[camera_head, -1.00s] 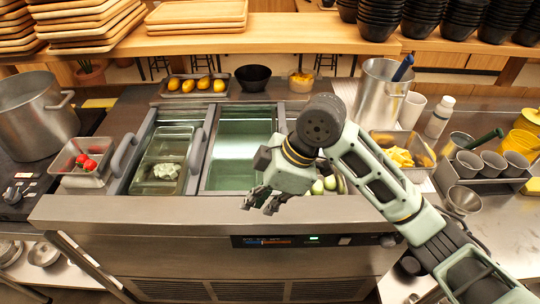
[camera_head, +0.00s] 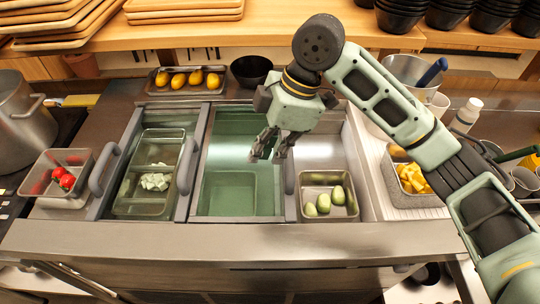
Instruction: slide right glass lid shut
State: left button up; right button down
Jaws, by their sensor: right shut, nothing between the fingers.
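The cold counter has sliding glass lids. The right glass lid (camera_head: 229,150) is a greenish pane over the middle of the well, with its right frame edge near the bay of green fruit. The bay right of that edge is uncovered and shows a steel pan (camera_head: 345,212) with several green fruits (camera_head: 323,202). Grey handles stand at the left rim (camera_head: 103,168) and left of the middle pane (camera_head: 187,165). My right gripper (camera_head: 267,158) is shut and empty, pointing down over the right part of the pane. Contact with the lid cannot be told. My left gripper is out of view.
A pan with white pieces (camera_head: 155,182) sits under the left part. A tray of yellow fruit (camera_head: 188,81) and a black bowl (camera_head: 252,70) stand behind. A bin with red items (camera_head: 50,180) is at left; yellow pieces (camera_head: 413,178) are at right. The front ledge (camera_head: 200,240) is clear.

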jog(key=x, duration=0.3)
jog(key=p+x, duration=0.1)
jog(key=x, duration=0.2)
jog(key=p+x, duration=0.1)
jog(key=x, duration=0.2)
jog(key=shift+s+a+f, duration=0.15)
jog(key=shift+s+f, duration=0.15)
jog(key=shift+s, duration=0.1)
jog(key=d, duration=0.1)
jog(key=d+p, duration=0.1)
jog(key=d, duration=0.1)
jog(key=shift+w+d+r, duration=0.25)
jog(key=shift+w, duration=0.05)
jog(key=shift+d, duration=0.35)
jog(key=shift+w+f, duration=0.1)
jog(key=shift+a, duration=0.1)
